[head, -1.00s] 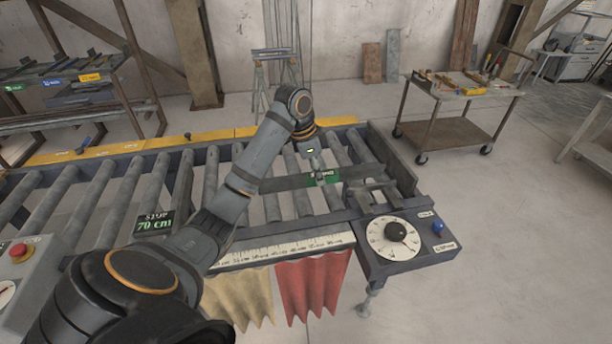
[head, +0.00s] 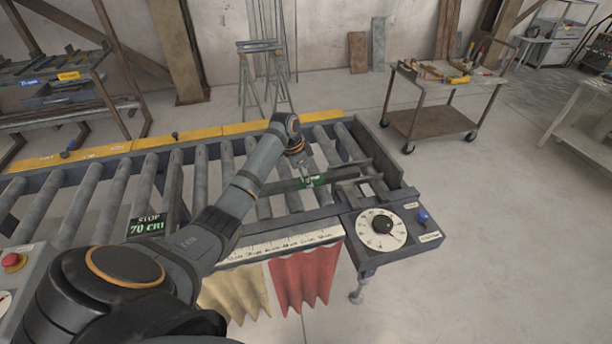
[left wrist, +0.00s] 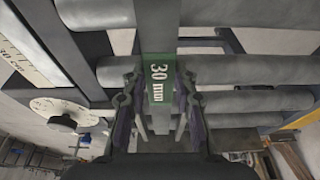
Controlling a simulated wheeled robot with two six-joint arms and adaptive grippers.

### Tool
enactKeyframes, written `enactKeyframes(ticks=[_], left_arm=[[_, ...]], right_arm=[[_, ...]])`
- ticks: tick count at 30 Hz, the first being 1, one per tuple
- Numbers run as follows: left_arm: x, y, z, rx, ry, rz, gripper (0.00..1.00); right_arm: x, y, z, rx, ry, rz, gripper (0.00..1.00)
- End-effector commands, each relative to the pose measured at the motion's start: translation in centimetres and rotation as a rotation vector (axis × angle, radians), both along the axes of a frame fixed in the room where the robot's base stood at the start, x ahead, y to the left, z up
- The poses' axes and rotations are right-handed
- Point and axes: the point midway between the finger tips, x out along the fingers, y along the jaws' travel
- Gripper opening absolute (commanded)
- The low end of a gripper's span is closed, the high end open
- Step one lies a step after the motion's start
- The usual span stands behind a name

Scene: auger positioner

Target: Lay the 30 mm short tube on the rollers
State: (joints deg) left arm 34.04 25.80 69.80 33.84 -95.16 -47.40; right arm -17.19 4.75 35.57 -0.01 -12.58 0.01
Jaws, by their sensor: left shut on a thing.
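The 30 mm short tube (head: 283,186) is a grey bar with a green label reading "30 mm" (left wrist: 158,82). It lies crosswise over the rollers (head: 228,160) near the right end of the roller table. My left gripper (head: 312,180) is shut on the tube at its label. In the left wrist view the gripper's two fingers (left wrist: 157,105) stand on either side of the label, with rollers (left wrist: 235,72) behind the tube. I cannot tell whether the tube touches the rollers. My right gripper is not in view.
A ruler (head: 285,243) runs along the front edge. A stop display (head: 147,226) reads 70 cm. A tool cart (head: 440,118) stands beyond, with open floor around it.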

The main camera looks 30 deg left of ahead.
Motion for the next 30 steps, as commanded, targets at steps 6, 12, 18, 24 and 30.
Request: enactKeyframes(ticks=[6,12,18,24,30], left_arm=[[0.0,0.0,-0.3,0.000,0.000,0.001,0.30],[0.0,0.0,-0.2,0.000,0.000,0.001,0.50],[0.0,0.0,-0.2,0.000,0.000,0.001,0.50],[-0.2,0.4,1.5,0.002,-0.005,0.001,0.50],[-1.2,1.3,6.1,0.002,-0.006,0.002,0.50]], right_arm=[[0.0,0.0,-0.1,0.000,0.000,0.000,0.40],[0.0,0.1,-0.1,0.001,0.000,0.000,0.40],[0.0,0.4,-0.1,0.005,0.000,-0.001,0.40],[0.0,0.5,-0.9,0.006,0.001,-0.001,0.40],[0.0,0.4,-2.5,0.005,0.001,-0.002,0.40]])
